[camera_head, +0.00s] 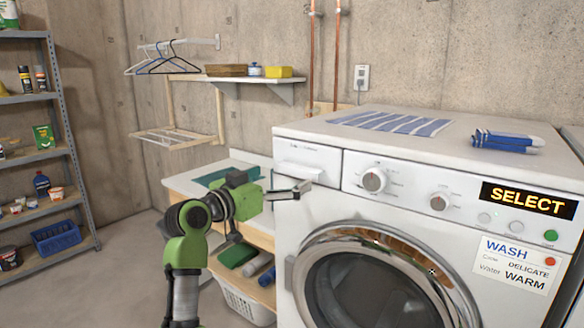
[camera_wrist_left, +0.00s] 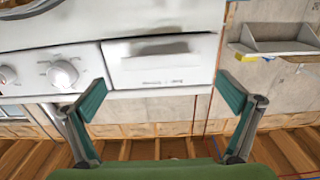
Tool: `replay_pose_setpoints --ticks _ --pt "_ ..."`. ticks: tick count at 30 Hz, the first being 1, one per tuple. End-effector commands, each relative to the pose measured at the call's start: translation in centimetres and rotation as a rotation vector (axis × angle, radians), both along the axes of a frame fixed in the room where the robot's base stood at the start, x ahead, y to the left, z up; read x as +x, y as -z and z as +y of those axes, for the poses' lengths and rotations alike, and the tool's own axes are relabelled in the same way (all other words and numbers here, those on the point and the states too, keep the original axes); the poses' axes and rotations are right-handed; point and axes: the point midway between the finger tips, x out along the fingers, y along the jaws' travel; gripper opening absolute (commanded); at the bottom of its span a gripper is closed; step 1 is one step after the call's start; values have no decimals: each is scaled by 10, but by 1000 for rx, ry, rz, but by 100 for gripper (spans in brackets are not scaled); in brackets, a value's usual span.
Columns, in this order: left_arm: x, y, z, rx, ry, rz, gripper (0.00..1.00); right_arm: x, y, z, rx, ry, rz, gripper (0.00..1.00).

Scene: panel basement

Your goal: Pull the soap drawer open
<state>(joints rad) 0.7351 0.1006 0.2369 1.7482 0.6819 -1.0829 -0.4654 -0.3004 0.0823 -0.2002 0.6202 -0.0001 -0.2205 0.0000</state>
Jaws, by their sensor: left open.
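The soap drawer (camera_head: 307,163) is a white front at the upper left of the white washing machine (camera_head: 350,215). It looks flush with the control panel. My left gripper (camera_head: 303,189) is in front of the machine, level with the drawer's lower edge. In the left wrist view the picture is turned over, and the drawer (camera_wrist_left: 160,70) with its dark recessed handle (camera_wrist_left: 160,48) lies beyond the two spread teal finger pads (camera_wrist_left: 161,97). The gripper is open and empty; I cannot tell whether a finger touches the machine. My right gripper is out of view.
The round door (camera_head: 375,285) is below the panel with its knobs (camera_head: 374,181). A striped cloth (camera_head: 390,123) and blue-white gloves (camera_head: 507,140) lie on top. A low table (camera_head: 185,183) stands left of the machine, above a white basket (camera_head: 245,301). A metal shelf (camera_head: 62,120) is far left.

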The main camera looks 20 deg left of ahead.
Motion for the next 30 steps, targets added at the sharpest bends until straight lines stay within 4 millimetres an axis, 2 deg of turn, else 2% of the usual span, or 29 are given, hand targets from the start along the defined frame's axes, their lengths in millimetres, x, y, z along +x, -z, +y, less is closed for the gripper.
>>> replay_pose_setpoints --ticks 3,9,20,21,26,27,30 --pt "21 -3 -8 -2 1 2 100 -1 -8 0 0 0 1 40" --pt "40 -1 -14 -1 -1 0 100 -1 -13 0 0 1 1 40" --pt "46 1 -16 1 -2 0 100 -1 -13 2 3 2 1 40" --pt "46 1 -16 1 -2 0 97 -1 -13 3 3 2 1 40" --pt "45 1 -16 1 -2 0 56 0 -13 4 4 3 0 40" --pt "45 1 -16 1 -2 0 51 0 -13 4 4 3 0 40" --pt "45 1 -15 1 -3 0 51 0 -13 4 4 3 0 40"
